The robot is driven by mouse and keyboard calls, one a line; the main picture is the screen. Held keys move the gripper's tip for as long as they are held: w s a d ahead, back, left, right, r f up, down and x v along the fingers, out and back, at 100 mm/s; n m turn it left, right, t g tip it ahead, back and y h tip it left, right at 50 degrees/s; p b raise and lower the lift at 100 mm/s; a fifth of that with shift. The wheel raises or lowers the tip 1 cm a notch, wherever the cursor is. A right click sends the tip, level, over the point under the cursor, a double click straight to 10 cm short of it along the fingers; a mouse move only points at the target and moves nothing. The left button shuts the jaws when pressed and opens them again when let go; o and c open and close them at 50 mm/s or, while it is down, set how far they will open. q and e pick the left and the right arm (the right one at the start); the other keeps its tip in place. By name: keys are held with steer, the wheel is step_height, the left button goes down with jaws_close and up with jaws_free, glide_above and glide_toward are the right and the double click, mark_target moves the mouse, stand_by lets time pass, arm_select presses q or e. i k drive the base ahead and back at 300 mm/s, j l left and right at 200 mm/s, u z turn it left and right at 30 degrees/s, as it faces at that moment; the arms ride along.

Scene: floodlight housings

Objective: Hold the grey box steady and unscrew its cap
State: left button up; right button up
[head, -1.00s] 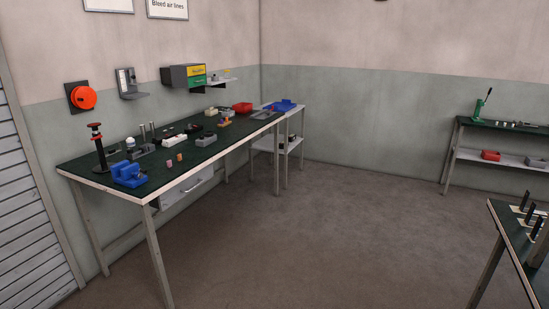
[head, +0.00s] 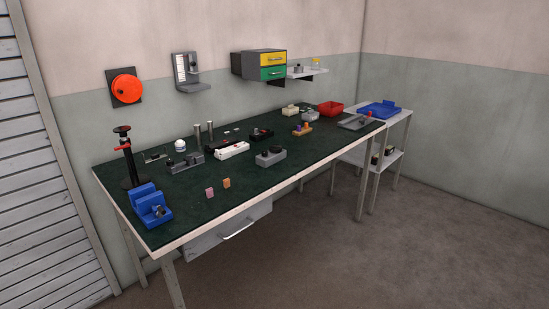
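A grey box (head: 268,159) with a dark round part on top, which looks like a cap (head: 276,150), sits on the green top of the long workbench (head: 235,190), near the middle of its front half. It stands apart from the things around it. A smaller light grey box (head: 311,117) stands further back to the right, and a darker grey block (head: 188,163) lies to the left; I cannot tell at this size whether they have caps. Neither of my grippers is in view.
A blue fixture (head: 150,206) and a black stand with a red handle (head: 128,160) are at the bench's left end. Two small blocks, pink (head: 209,193) and orange (head: 227,183), lie near the front edge. A white box (head: 232,150) is behind. Floor in front is clear.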

mark_target(272, 159)
steer(key=u, duration=0.3)
steer(key=i+l+u, duration=0.55)
steer(key=l+u, duration=0.3)
steer(key=j, duration=0.1)
